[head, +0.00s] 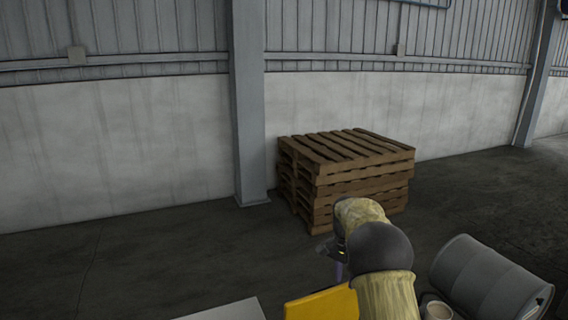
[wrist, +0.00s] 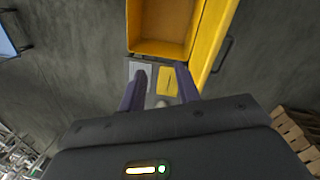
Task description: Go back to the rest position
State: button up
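My gripper (wrist: 159,88) shows in the wrist view with its two purple fingers apart and nothing held between them. Beyond the fingers lie a yellow open box (wrist: 160,48), a flat grey piece (wrist: 137,68) and a flat yellow piece (wrist: 168,80). A small pale round thing shows between the fingers, too small to identify. In the head view my arm, in a yellowish cover with a dark joint, reaches up from the lower edge. The gripper is mostly hidden behind it there.
A stack of wooden pallets (head: 350,180) stands beyond my arm, beside a grey steel column (head: 249,110) and a wall. A grey drum (head: 485,280) lies at the lower right. A yellow surface (head: 322,305) and a grey panel (head: 228,310) show at the bottom. The left floor is clear.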

jog(key=s+r+n+t+p, duration=0.1)
jog(key=s+n, duration=0.2)
jog(key=s, duration=0.7)
jog(key=s+a+r+n+t+p, duration=0.1)
jog(key=s+r+n, duration=0.1)
jog(key=s, duration=0.7)
jog(key=s+a+r+n+t+p, duration=0.1)
jog(key=s+n, duration=0.3)
jog(key=s, duration=0.6)
jog(key=shift+s+r+t+p, duration=0.35)
jog(key=shift+r+t, duration=0.05)
jog(key=shift+w, duration=0.1)
